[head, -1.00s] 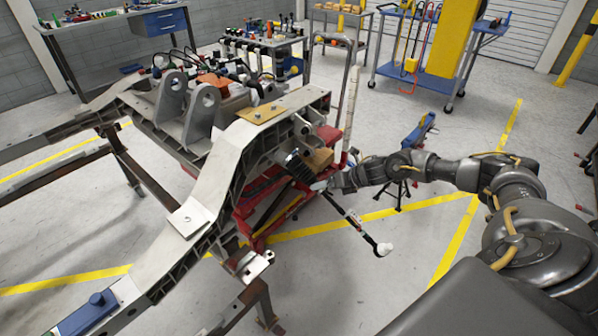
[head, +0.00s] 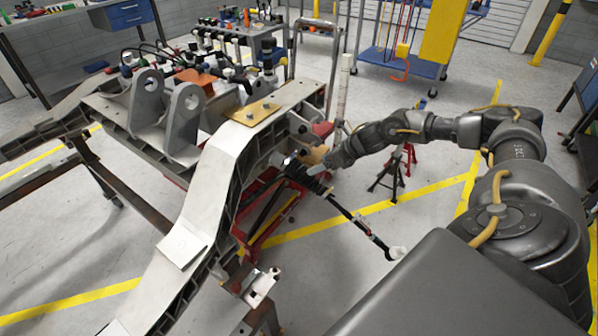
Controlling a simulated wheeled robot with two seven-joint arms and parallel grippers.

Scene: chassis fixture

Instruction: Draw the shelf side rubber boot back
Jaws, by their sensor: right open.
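The black ribbed rubber boot (head: 311,184) sits at the inner end of a thin rod (head: 358,223), on the right side of the metal chassis (head: 228,160). The rod slopes down to the right and ends in a pale joint (head: 397,253). My right gripper (head: 317,172) is open at the upper right side of the boot, very close to it. Its fingers are small in the picture and partly blend with the boot, so I cannot tell whether they touch it. My left gripper is not in view.
A red stand (head: 272,215) is under the chassis. A dark tripod stand (head: 394,175) stands on the floor behind my right arm. A cart with bottles (head: 240,35) and a blue trolley (head: 400,62) are at the back. Floor right of the rod is clear.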

